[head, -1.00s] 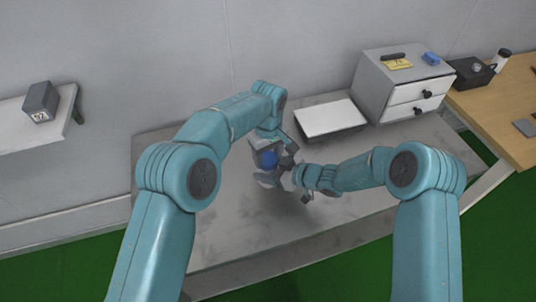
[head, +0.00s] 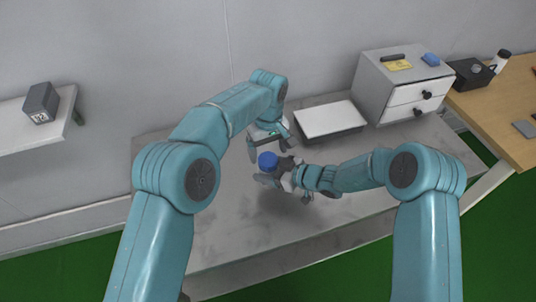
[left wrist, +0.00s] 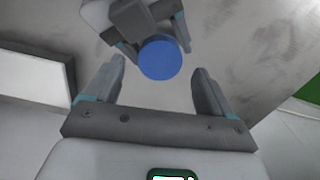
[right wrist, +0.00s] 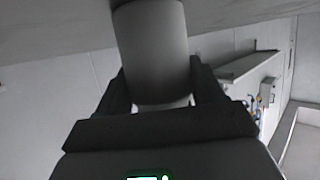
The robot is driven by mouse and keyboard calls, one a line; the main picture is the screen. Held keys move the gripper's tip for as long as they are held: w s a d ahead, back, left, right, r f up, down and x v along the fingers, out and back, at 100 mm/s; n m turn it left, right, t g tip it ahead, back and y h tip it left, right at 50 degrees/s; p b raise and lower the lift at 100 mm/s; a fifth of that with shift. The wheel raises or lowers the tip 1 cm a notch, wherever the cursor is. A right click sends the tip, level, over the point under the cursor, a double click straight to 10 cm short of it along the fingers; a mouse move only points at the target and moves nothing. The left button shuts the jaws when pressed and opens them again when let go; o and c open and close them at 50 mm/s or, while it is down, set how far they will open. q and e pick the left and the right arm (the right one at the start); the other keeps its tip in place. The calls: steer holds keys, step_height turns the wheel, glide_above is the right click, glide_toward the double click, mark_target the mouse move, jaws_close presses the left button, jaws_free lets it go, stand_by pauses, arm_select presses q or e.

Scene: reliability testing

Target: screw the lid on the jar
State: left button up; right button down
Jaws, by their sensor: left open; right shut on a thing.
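The blue lid (head: 268,160) sits at the top of the jar, at my right gripper; I cannot tell how tightly it is seated. It also shows as a blue disc in the left wrist view (left wrist: 160,58). The jar is a grey cylinder (right wrist: 152,50) in the right wrist view, between the fingers of my right gripper (right wrist: 158,84), which is shut on it above the table. My left gripper (head: 266,140) is open and empty, just behind and above the lid in the head view. Its two fingers are spread apart and clear of the lid in the left wrist view.
A grey table (head: 225,215) lies below with clear room at its front. A white-topped flat box (head: 328,119) and a drawer cabinet (head: 390,90) stand at the back right. A wall shelf (head: 20,128) with a dark cube (head: 41,101) is at left.

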mark_target(268, 159)
arm_select(q)
steer(key=shift+r, duration=0.7)
steer(key=shift+c, duration=0.4)
step_height(268, 159, up, 4)
steer(key=n, duration=0.3)
steer(key=shift+f, duration=0.25)
steer(key=shift+f, duration=0.15)
step_height(268, 159, down, 8)
steer(key=shift+r, duration=0.1)
